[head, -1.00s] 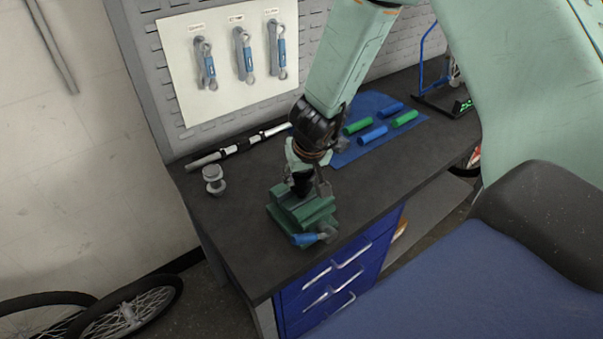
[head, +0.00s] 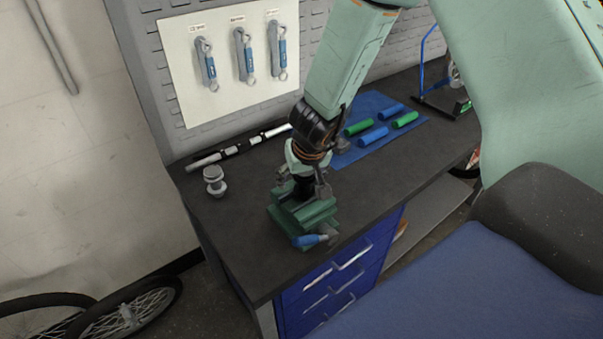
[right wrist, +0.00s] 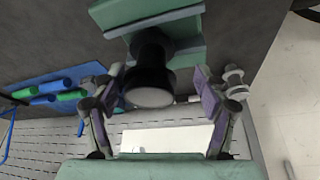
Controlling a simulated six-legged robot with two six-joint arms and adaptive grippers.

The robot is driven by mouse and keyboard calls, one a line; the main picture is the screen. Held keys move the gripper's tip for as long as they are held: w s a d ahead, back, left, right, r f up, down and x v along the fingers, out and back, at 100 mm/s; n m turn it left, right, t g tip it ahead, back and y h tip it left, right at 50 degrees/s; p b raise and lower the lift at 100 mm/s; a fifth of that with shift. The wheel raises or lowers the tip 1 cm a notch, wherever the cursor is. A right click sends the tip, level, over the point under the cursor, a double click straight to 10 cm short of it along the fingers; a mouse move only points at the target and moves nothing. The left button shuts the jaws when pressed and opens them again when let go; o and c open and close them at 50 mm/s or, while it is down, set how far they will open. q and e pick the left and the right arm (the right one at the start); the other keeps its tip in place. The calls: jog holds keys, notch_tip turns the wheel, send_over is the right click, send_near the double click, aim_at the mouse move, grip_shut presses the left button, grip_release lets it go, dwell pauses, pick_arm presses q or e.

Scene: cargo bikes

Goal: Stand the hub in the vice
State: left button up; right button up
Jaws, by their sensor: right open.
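The green vice (head: 303,217) stands on the bench near its front edge, with a blue-handled piece (head: 309,240) at its front. A dark cylindrical piece, which looks like the hub (right wrist: 150,75), stands upright at the vice jaws, its round end facing the right wrist camera. The vice (right wrist: 150,12) is at the top of that view; how tightly its jaws hold the piece cannot be told. My right gripper (head: 302,186) is over the vice. Its fingers (right wrist: 157,88) are open on either side of the dark piece, with gaps visible. My left gripper is out of view.
A silver spool-shaped part (head: 214,181) stands on the bench left of the vice. A black and silver bar (head: 238,146) lies behind. A blue mat (head: 350,154) holds blue and green grips. Wrenches (head: 244,55) hang on the back panel.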

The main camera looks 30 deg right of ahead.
jog(key=v, duration=1.2)
